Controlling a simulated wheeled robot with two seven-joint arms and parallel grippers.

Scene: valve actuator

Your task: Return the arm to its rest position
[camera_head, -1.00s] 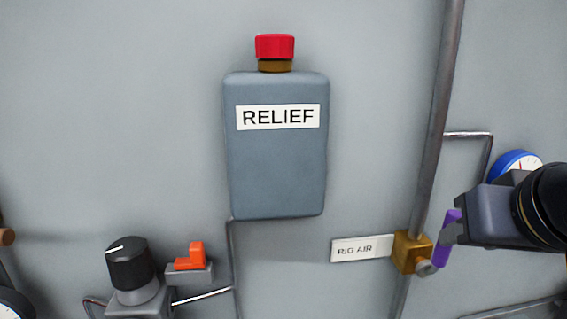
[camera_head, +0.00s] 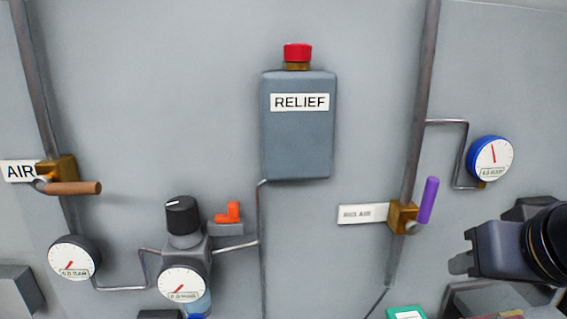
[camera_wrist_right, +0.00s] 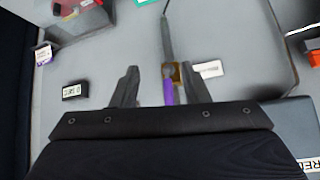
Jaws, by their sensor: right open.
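My right gripper (camera_head: 462,265) is at the right of the head view, to the lower right of the purple valve handle (camera_head: 428,200) and apart from it. The handle points up, tilted slightly right, on a brass valve (camera_head: 402,217) beside the "RIG AIR" label (camera_head: 363,214). In the right wrist view my right gripper (camera_wrist_right: 160,72) shows two spread fingers with nothing held. The purple handle (camera_wrist_right: 168,92) appears beyond them, in the gap between. My left gripper is in neither view.
A grey "RELIEF" box (camera_head: 298,140) with a red cap (camera_head: 298,53) is mid-wall. A blue-rimmed gauge (camera_head: 491,158) hangs above my right gripper. At left are a brown-handled air valve (camera_head: 75,188), a black knob (camera_head: 183,215) and an orange lever (camera_head: 228,213).

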